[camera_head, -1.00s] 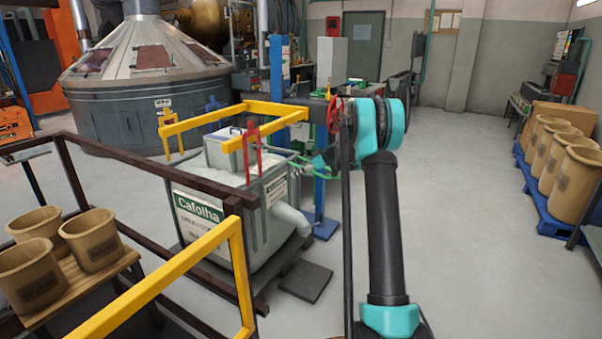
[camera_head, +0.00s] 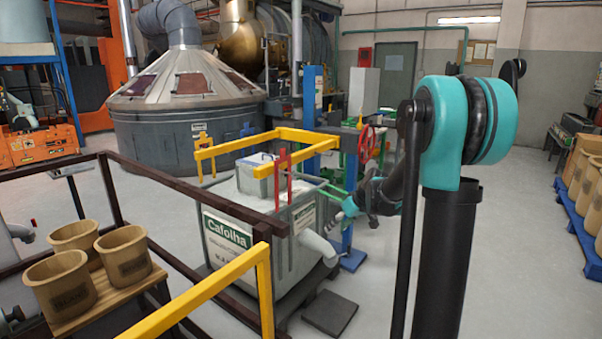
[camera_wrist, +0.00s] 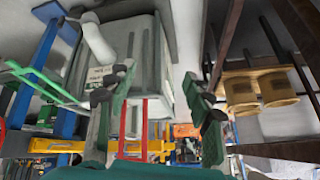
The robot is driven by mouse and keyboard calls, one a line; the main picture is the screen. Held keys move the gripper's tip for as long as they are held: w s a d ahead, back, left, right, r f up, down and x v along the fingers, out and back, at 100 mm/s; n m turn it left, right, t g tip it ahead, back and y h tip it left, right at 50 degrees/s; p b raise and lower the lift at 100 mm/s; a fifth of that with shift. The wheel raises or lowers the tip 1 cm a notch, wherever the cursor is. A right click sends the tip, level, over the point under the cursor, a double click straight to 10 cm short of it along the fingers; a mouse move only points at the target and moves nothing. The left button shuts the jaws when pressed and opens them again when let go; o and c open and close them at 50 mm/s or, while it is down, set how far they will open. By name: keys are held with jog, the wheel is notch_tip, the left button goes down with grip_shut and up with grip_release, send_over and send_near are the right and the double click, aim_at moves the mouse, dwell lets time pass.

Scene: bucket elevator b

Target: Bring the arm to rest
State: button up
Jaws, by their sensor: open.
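My arm rises at the right of the head view, with its teal and black elbow joint high up. The forearm reaches away behind it toward the grey Cafolha bin (camera_head: 268,262). My gripper (camera_head: 345,205) looks small there, close to the bin's right side in the picture; whether it touches cannot be told. In the wrist view my gripper (camera_wrist: 156,78) has its two green fingers spread wide apart with nothing between them. The grey bin (camera_wrist: 140,45) shows beyond the fingers, upside down, with its pale spout at upper left.
A yellow rail frame (camera_head: 265,140) and red lever (camera_head: 283,175) stand over the bin. Dark railings (camera_head: 180,180) and a yellow handrail (camera_head: 215,285) cross the front left. Tan buckets (camera_head: 122,255) sit on a wooden bench; more buckets (camera_head: 580,175) line the right.

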jog(key=s+d+f+m+h, duration=0.1)
jog(key=s+d+f+m, duration=0.1)
jog(key=s, duration=0.8)
jog(key=s+d+f+m+h, duration=0.2)
jog(key=s+f, duration=0.2)
jog(key=s, duration=0.7)
jog(key=s+d+f+m+h, duration=0.1)
jog(key=s+d+f, duration=0.1)
jog(key=s, duration=0.9)
jog(key=shift+f+m+g+h, duration=0.3)
jog(key=shift+f+m+h, duration=0.1)
jog(key=shift+f, duration=0.05)
